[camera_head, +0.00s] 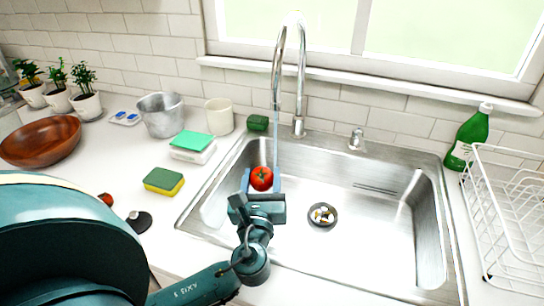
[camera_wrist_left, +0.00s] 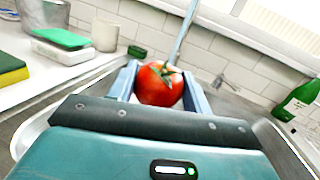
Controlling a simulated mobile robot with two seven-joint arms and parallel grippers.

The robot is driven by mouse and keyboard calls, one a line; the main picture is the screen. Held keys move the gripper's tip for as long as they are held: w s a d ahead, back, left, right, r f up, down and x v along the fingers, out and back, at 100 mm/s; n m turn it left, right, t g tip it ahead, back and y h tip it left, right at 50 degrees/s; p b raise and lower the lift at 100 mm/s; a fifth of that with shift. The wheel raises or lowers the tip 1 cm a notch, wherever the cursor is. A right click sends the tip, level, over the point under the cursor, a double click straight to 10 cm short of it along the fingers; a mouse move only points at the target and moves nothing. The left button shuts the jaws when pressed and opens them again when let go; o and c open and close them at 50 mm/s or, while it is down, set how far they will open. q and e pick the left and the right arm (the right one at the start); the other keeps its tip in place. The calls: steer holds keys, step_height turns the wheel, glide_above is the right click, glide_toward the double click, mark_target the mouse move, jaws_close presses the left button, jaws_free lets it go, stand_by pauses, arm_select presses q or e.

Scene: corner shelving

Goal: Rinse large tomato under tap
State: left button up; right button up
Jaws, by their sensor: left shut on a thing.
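A large red tomato (camera_head: 261,178) with a green stem is held between the blue fingers of my left gripper (camera_head: 261,182), over the left part of the sink. It also shows between the fingers in the left wrist view (camera_wrist_left: 160,84). The chrome tap (camera_head: 298,70) arches over the back of the sink. A thin bluish stream of water (camera_head: 277,140) comes down from its spout, just beside or behind the tomato; I cannot tell whether it touches it. My right gripper is in neither view.
The steel sink (camera_head: 355,240) has a drain (camera_head: 322,215) with small pale pieces. A sponge (camera_head: 164,181), a metal bucket (camera_head: 161,115) and a wooden bowl (camera_head: 40,142) are on the left counter. A green bottle (camera_head: 468,138) and a white dish rack (camera_head: 505,215) stand right.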

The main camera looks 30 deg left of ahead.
arm_select(q)
steer(key=shift+r, duration=0.1)
steer(key=shift+s+d+r+p, duration=0.3)
steer(key=shift+s+r+p, duration=0.6)
steer(key=shift+p, duration=0.15)
steer(key=shift+s+d+r, duration=0.2)
steer(key=shift+s+r, duration=0.2)
steer(key=shift+s, duration=0.25)
steer(key=shift+s+d+r, duration=0.25)
steer(key=shift+s+r, duration=0.35)
steer(key=shift+s, duration=0.25)
